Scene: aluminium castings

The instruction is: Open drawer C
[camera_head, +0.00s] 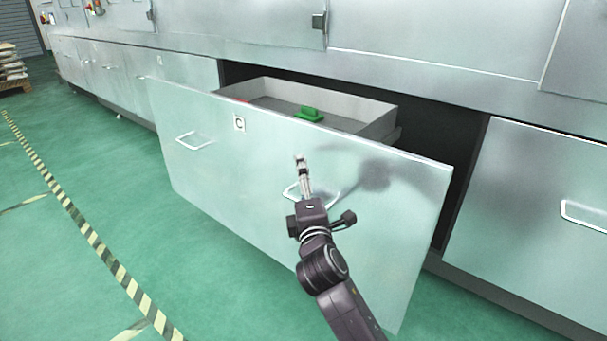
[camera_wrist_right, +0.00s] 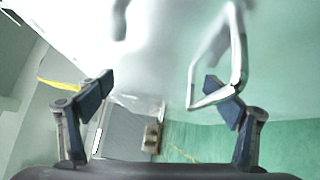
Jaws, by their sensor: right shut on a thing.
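Drawer C (camera_head: 275,205) stands pulled out of the cabinet, its front well ahead of the neighbouring fronts. A small label with a C (camera_head: 239,124) is near its top edge. The front has two metal handles, a left one (camera_head: 195,140) and a right one (camera_head: 330,194). My right gripper (camera_head: 302,165) is at the right handle and shut on it. In the right wrist view the handle bar (camera_wrist_right: 240,60) shows by the right-hand finger of the gripper (camera_wrist_right: 163,95), and the fingers look well apart. My left gripper is not in view.
Inside the drawer's grey tray (camera_head: 370,108) lie a green object (camera_head: 309,114) and a partly hidden red one. A closed front with a handle (camera_head: 585,215) stands at right. The green floor (camera_head: 70,200) at left is clear, with striped yellow-black tape (camera_head: 97,245).

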